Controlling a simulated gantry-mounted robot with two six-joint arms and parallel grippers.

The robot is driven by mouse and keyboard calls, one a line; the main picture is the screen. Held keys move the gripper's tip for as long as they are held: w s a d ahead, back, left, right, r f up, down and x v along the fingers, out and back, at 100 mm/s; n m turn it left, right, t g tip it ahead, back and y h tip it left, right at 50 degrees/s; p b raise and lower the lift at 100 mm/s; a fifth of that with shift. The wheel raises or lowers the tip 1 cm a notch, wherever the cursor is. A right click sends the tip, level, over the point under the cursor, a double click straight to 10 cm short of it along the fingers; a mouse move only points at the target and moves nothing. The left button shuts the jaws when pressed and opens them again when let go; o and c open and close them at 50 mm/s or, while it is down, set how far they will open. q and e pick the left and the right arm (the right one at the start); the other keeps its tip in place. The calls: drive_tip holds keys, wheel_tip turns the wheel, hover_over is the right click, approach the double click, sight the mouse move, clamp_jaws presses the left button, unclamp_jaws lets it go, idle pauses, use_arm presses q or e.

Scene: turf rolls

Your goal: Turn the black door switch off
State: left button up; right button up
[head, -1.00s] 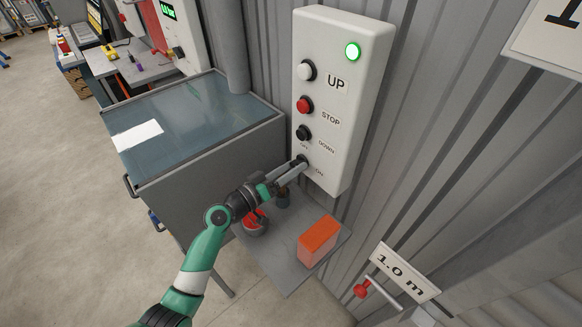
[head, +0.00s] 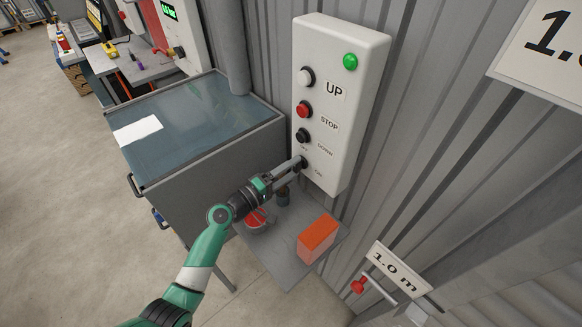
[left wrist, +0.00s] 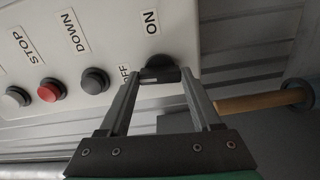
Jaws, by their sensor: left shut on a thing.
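The white control box (head: 345,75) on the corrugated wall carries the black door switch (head: 304,159) at its lower end, below the UP, STOP and DOWN buttons. My left gripper (head: 299,163) reaches up to it. In the left wrist view my left gripper's fingers (left wrist: 160,78) are shut on the black switch (left wrist: 158,66), one on each side of its knob. My right gripper is not in view.
Below the box, a grey shelf (head: 285,273) holds an orange block (head: 318,238), a red-topped round item (head: 256,218) and a small dark pot (head: 283,197). A grey glass-topped cabinet (head: 200,110) stands left. A red-knobbed lever (head: 359,286) is lower right.

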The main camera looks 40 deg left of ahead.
use_arm(q)
drive_tip(key=shift+n, duration=0.6)
drive_tip(key=o, duration=1.4)
drive_tip(key=s, duration=0.4)
drive_tip(key=s+p, duration=0.1)
drive_tip(key=s, duration=0.6)
drive_tip(key=shift+s+a, duration=0.3)
drive_tip(key=shift+a, duration=0.1)
